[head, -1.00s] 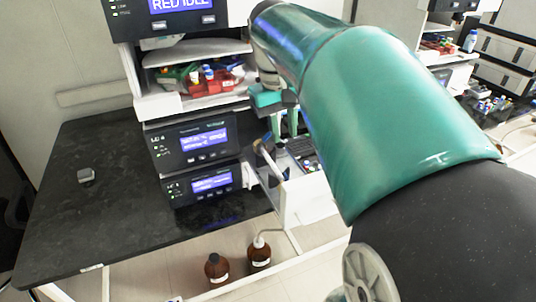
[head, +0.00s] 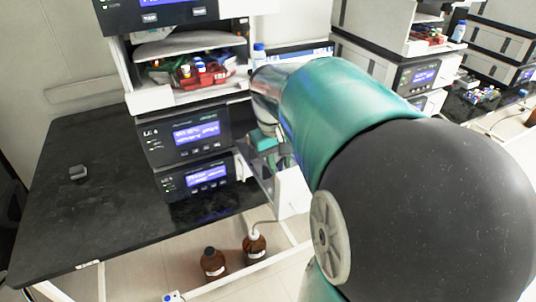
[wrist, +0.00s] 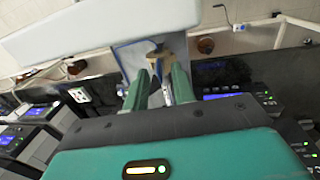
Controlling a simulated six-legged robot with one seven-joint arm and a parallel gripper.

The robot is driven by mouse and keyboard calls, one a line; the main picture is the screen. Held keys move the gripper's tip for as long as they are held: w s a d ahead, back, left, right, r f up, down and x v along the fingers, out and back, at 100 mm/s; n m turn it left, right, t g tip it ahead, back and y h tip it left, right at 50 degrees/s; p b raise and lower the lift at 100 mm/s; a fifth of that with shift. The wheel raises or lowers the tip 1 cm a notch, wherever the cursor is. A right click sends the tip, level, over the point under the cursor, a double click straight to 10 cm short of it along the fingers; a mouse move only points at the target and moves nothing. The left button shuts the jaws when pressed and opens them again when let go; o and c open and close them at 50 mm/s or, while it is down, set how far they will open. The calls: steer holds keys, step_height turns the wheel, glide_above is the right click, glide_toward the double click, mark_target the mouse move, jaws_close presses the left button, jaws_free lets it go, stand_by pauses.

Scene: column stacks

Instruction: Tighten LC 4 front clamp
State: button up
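The LC 4 stack shows in the head view, with its labelled module (head: 186,137) lit by a blue screen. My gripper is mostly hidden behind my arm there; its green body (head: 264,144) shows just right of the module. In the wrist view two green fingers of my gripper (wrist: 160,88) stand apart with a gap between them. A small tan and blue part (wrist: 158,70), perhaps the front clamp, lies beyond and between the fingertips. I cannot tell whether the fingers touch it. The clamp cannot be made out in the head view.
A pale panel (wrist: 100,32) crosses the top of the wrist view, close to the fingers. Two brown bottles (head: 213,262) stand below the bench. The black bench top (head: 100,205) is mostly clear left of the stack. Another stack (head: 415,75) stands at right.

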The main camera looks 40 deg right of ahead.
jaws_close()
steer(key=shift+d, duration=0.1)
steer(key=shift+s+d+t+y, duration=0.15)
steer(key=shift+d+y, duration=0.15)
steer(key=shift+y, duration=0.25)
steer(key=shift+d+t+y, duration=0.15)
steer(key=shift+d+y, duration=0.15)
steer(key=shift+y, duration=0.25)
steer(key=d+y, duration=0.1)
steer(key=d+t+y, duration=0.1)
steer(key=y, duration=0.1)
steer(key=shift+s+f, duration=0.2)
steer(key=shift+s, duration=0.1)
steer(key=y, duration=0.1)
steer(key=d+f+t+y, duration=0.1)
steer(key=y, duration=0.1)
steer(key=d+y, duration=0.1)
steer(key=shift+s+f+y, duration=0.2)
steer(key=shift+s+y, duration=0.1)
steer(key=shift+y, duration=0.1)
jaws_free()
